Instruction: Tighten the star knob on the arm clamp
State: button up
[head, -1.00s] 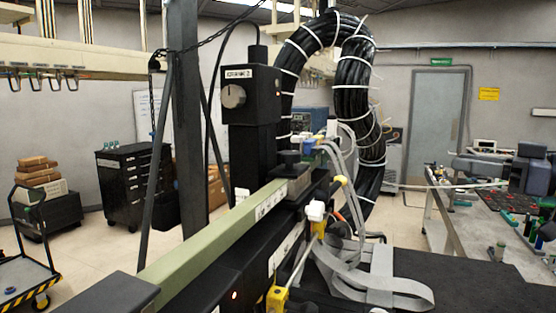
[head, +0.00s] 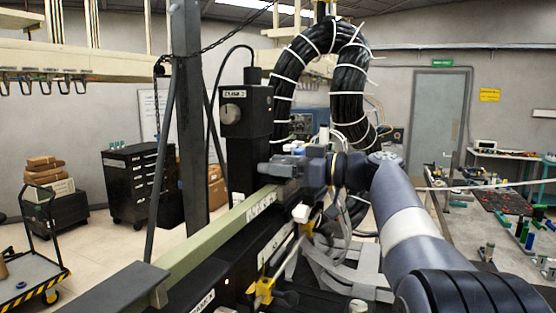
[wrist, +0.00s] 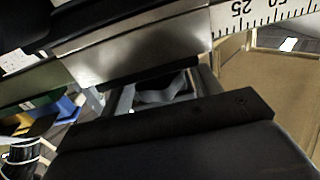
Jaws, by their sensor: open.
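The long pale green arm (head: 200,247) runs from lower left toward the centre in the head view, with a grey metal clamp block (head: 287,190) at its far end. My gripper (head: 281,166) is over this clamp, reached from the right by my arm. The jaws are open. The black star knob on the clamp is not clearly visible; my gripper covers that spot. In the wrist view a bare metal block (wrist: 135,52) fills the upper left, and a dark jaw (wrist: 170,135) spans the bottom. I cannot tell contact.
A black post with a dial (head: 232,115) stands behind the clamp. A thick cable bundle (head: 350,95) arches beside it. A yellow fitting (head: 262,290) sits low in front. In the wrist view a white scale (wrist: 255,15) is at upper right.

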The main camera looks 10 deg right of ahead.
jog(key=c, duration=1)
